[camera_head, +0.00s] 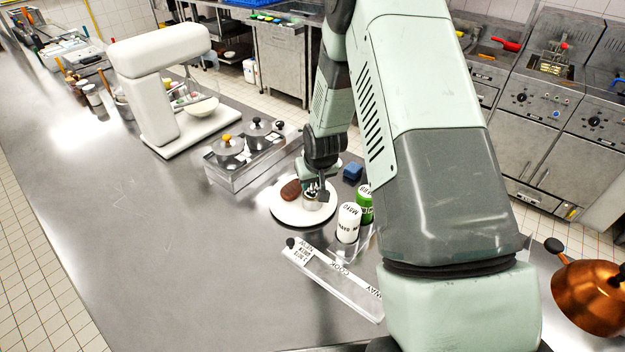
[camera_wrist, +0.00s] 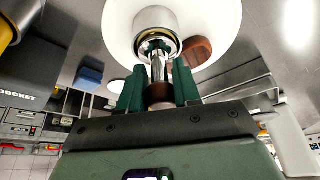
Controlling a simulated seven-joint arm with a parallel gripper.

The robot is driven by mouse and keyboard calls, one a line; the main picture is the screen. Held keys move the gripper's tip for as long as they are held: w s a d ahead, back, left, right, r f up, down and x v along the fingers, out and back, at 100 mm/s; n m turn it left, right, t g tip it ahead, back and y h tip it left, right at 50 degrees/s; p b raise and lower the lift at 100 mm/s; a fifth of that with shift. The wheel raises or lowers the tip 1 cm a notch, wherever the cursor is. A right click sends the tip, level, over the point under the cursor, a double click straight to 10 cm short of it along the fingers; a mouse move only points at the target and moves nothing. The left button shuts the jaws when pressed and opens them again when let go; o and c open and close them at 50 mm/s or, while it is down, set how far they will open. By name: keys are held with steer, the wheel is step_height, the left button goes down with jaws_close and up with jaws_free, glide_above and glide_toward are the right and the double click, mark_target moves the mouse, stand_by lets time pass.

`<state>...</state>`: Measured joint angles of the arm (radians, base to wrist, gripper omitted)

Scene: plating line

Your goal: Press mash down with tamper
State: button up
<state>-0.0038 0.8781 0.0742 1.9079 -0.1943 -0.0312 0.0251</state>
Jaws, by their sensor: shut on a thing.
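My gripper (camera_wrist: 158,88) is shut on the tamper, whose metal shaft (camera_wrist: 158,66) stands between the green fingers. In the head view my gripper (camera_head: 318,185) is low over the white plate (camera_head: 296,217). A metal ring (camera_head: 312,202) stands on the plate beneath it; the ring also shows in the wrist view (camera_wrist: 175,45). The tamper's lower end is at the ring, but I cannot tell how deep it reaches. Pale mash (camera_wrist: 154,20) shows within the ring, partly hidden. A brown meat piece (camera_head: 290,190) lies beside the ring, left of it in the head view.
A white bottle (camera_head: 348,222) and a green bottle (camera_head: 364,204) stand right of the plate. A lidded container unit (camera_head: 244,165) and a white mixer (camera_head: 155,95) stand left. A labelled rail (camera_head: 335,280) lies in front. The left counter is clear.

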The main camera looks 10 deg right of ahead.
steer(key=shift+f, duration=0.85)
stand_by(0.6)
steer(key=shift+r, duration=0.15)
steer(key=shift+r, duration=3.4)
steer(key=shift+w, duration=0.1)
